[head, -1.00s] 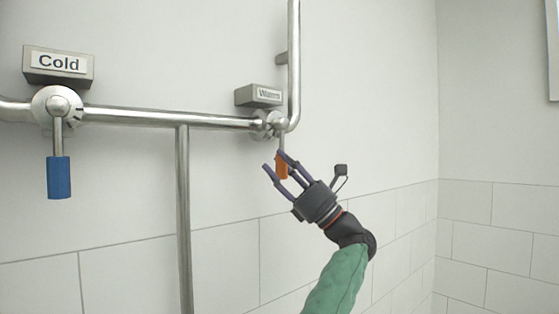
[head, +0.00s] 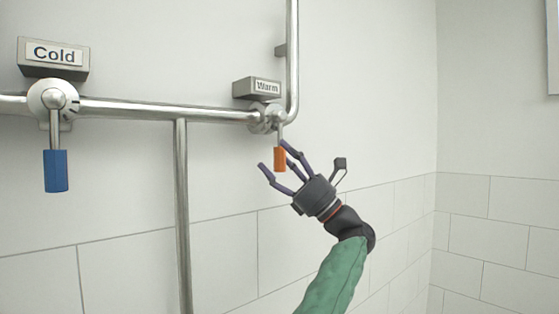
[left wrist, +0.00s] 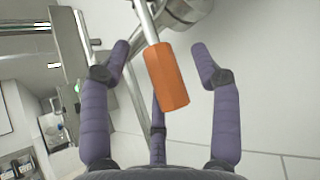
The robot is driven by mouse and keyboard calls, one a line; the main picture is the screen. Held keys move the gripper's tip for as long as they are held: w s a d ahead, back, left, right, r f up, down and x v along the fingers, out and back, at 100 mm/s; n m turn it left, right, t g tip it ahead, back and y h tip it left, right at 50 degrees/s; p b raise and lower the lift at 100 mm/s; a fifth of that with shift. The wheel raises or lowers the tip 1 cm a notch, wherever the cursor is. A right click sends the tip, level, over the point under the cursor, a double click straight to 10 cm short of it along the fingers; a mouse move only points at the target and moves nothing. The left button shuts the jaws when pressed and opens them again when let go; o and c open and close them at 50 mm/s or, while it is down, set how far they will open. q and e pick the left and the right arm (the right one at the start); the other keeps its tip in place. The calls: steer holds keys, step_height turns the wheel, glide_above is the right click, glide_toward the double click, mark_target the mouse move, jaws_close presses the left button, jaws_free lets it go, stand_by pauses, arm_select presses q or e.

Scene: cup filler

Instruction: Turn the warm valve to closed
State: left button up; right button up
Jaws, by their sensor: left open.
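The warm valve (head: 268,119) sits on the pipe under the grey "Warm" sign (head: 257,88) in the head view. Its lever hangs down and ends in an orange handle (head: 280,159). My left gripper (head: 275,155) is open just below and around the handle in the head view. In the left wrist view, the orange handle (left wrist: 167,76) lies between the spread purple fingers of my left gripper (left wrist: 160,60), with gaps on both sides. The fingers do not appear to touch it. My right gripper is not in view.
The cold valve (head: 54,98) with a blue handle (head: 56,171) hangs at the left under the "Cold" sign (head: 53,58). A horizontal pipe (head: 165,110) joins the valves, and a vertical pipe (head: 182,215) drops between them. Free wall lies right of the warm valve.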

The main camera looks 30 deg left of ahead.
arm_select(q)
steer(key=v, duration=1.1)
steer(key=shift+d+f, duration=0.25)
steer(key=shift+d, duration=0.05)
steer(key=shift+w, duration=0.1)
